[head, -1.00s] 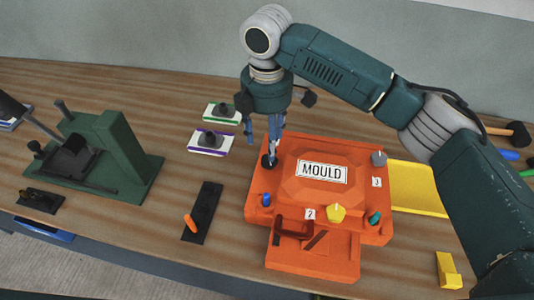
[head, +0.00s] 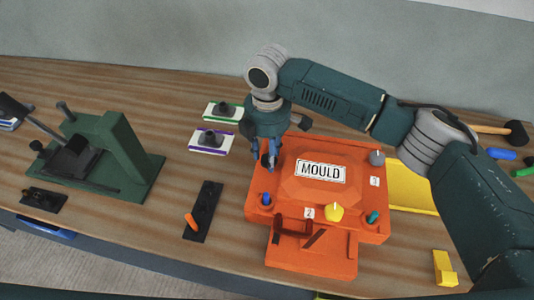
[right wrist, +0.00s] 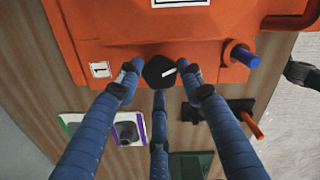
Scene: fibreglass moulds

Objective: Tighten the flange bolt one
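The orange mould (head: 300,223) lies on the bench with a white MOULD plate on top. Flange bolt one is the black knob (right wrist: 160,72) with a white line, beside the label 1 (right wrist: 100,69) in the right wrist view. In the head view my right gripper (head: 266,160) is low over the mould's left back corner and largely hides this bolt. In the right wrist view its blue fingers (right wrist: 161,83) stand close around the knob, two at its sides and one below. I cannot tell whether they press on it.
The mould also carries a yellow knob (head: 333,212), a grey knob (head: 377,158), a blue pin (head: 266,199) and a teal pin (head: 372,217). A green clamp fixture (head: 128,150) stands left. A black plate with an orange peg (head: 191,222) lies nearer.

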